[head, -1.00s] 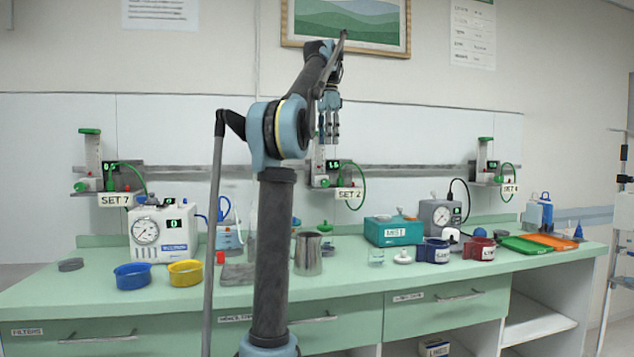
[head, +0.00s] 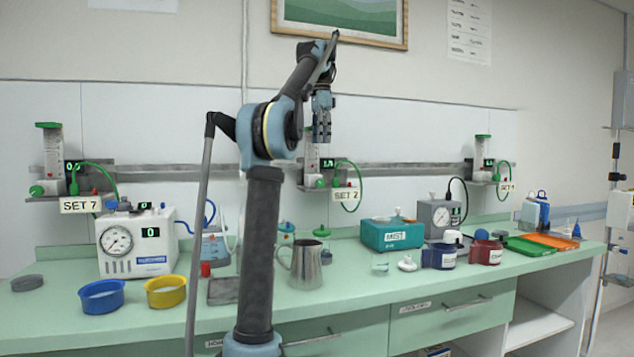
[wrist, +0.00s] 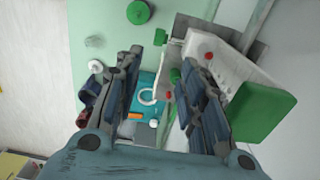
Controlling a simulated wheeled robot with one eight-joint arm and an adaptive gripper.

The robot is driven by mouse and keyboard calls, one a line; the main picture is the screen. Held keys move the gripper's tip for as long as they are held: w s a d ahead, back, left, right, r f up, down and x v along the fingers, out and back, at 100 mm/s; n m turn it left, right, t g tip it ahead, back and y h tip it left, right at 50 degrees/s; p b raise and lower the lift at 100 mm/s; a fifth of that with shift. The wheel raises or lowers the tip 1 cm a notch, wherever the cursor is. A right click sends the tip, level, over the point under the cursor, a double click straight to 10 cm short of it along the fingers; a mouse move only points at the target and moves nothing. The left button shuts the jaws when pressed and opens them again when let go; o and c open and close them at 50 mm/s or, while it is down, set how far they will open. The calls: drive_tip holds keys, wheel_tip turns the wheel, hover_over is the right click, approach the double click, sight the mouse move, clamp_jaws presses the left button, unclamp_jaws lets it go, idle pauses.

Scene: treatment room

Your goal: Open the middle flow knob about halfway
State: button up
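The middle flow meter (head: 312,160) hangs on the wall rail. It has a small lit display (head: 328,163) with digits too small to read surely, and a "SET 2" sign (head: 346,195). A green knob (head: 320,183) shows low on it. My gripper (head: 322,138) points down in front of the meter's upper part, covering some of it, above the knob. In the wrist view my gripper (wrist: 162,65) has its two fingers apart with nothing held.
Similar meters hang at left, "SET 7" (head: 50,160), and at right (head: 483,160). A metal jug (head: 305,265), a teal box (head: 392,234) and a white gauge unit (head: 140,242) stand on the counter (head: 350,300) below.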

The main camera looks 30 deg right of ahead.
sight(320, 183)
wheel_tip(320, 183, down, 15)
drive_tip(key=shift+a+f, duration=0.15)
drive_tip(key=shift+f, duration=0.05)
idle(0.5)
drive_tip(key=shift+c, duration=0.3)
clamp_jaws()
